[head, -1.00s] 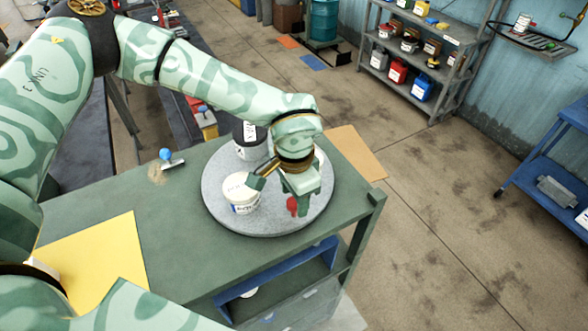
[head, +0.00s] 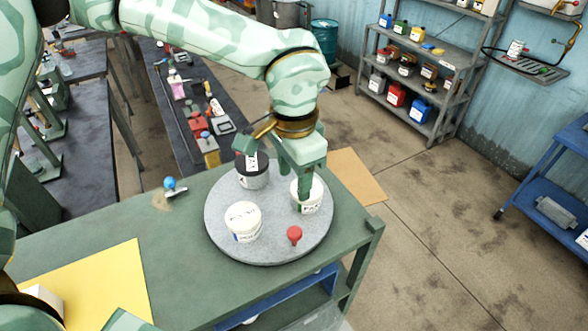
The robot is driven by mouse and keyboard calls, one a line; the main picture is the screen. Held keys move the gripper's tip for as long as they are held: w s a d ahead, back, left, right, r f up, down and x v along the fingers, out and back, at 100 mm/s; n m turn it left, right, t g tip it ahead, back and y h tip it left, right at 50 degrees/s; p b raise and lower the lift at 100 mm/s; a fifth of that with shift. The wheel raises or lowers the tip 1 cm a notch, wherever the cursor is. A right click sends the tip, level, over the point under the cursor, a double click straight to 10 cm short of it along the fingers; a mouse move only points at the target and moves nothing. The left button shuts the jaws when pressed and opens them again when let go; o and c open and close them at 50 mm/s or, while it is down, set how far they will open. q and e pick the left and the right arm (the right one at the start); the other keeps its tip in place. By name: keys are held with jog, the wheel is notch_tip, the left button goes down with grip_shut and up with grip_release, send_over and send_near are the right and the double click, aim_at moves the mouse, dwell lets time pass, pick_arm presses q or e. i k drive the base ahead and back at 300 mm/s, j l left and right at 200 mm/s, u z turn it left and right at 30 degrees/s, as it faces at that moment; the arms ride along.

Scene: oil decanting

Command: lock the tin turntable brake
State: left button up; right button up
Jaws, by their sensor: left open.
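The tin turntable (head: 272,222) is a round grey disc on the green bench. It bears a white tub (head: 243,224) at left, a dark-lidded grey tin (head: 253,178) at the back and another white tub (head: 312,203) at right. A red knob (head: 294,234) stands at its front right. A blue-knobbed lever (head: 171,185) sits on the bench left of the disc. I cannot tell which one is the brake. My left gripper (head: 297,182) is open, pointing down over the right side of the disc, and partly hides the right tub. It is apart from the red knob.
A yellow sheet (head: 85,285) lies on the bench (head: 172,248) at left. A dark table (head: 178,125) with several small items stands behind. A grey shelf (head: 418,85) and a blue cart (head: 560,170) stand at right, with clear floor between.

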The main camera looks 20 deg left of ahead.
aim_at(169, 182)
jog(key=k+l, duration=0.25)
jog(key=k, duration=0.25)
jog(key=k+l, duration=0.25)
jog(key=k, duration=0.2)
jog(key=k+l, duration=0.25)
jog(key=k, duration=0.25)
